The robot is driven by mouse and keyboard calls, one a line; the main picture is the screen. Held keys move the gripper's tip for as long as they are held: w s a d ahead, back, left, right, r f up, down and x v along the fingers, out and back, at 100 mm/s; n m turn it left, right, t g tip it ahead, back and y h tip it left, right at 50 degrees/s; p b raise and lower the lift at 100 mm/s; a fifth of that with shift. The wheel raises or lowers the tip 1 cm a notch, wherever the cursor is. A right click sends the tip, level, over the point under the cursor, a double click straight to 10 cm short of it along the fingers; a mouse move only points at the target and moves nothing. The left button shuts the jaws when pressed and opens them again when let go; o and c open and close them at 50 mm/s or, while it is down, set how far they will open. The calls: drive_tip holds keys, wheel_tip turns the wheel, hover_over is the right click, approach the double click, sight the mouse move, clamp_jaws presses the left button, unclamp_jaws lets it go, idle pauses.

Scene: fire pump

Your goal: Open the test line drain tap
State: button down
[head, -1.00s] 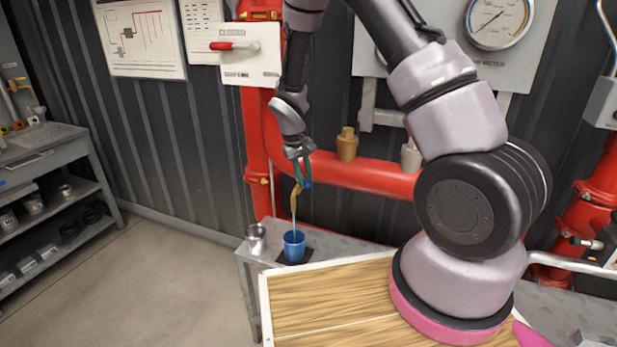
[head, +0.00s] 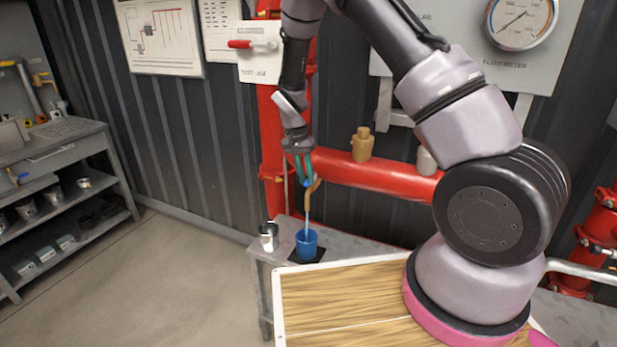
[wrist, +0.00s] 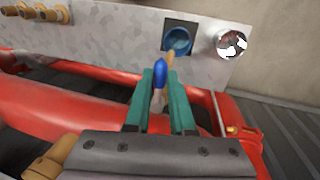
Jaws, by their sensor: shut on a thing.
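The drain tap (head: 314,186) is a small brass spout with a blue lever, hanging below the red pipe. My gripper (head: 306,180) has teal fingers pointing down at the tap. In the wrist view the blue lever (wrist: 160,67) lies between the fingertips, and my gripper (wrist: 161,78) is shut on it. A thin pale-blue stream (head: 307,212) runs from the spout down into a blue cup (head: 306,246). The cup also shows in the wrist view (wrist: 178,40), below the tap. The fingers partly hide the tap body.
A metal cup (head: 269,237) stands left of the blue cup on the grey bench (head: 345,241). The red pipe (head: 385,180) runs behind the tap, with brass fittings (head: 362,145) above it. Floor at left is clear.

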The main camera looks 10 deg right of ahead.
drive_tip(key=shift+w+a+m, duration=0.1)
drive_tip(key=shift+a+m, duration=0.05)
drive_tip(key=shift+m, duration=0.25)
drive_tip(key=c, duration=0.8)
unclamp_jaws()
drive_tip(key=shift+o, duration=0.2)
wheel_tip(320, 180, up, 11)
drive_tip(key=w+a, duration=0.1)
drive_tip(key=shift+a+f, duration=0.2)
drive_tip(key=shift+a, duration=0.15)
drive_tip(key=shift+w, duration=0.1)
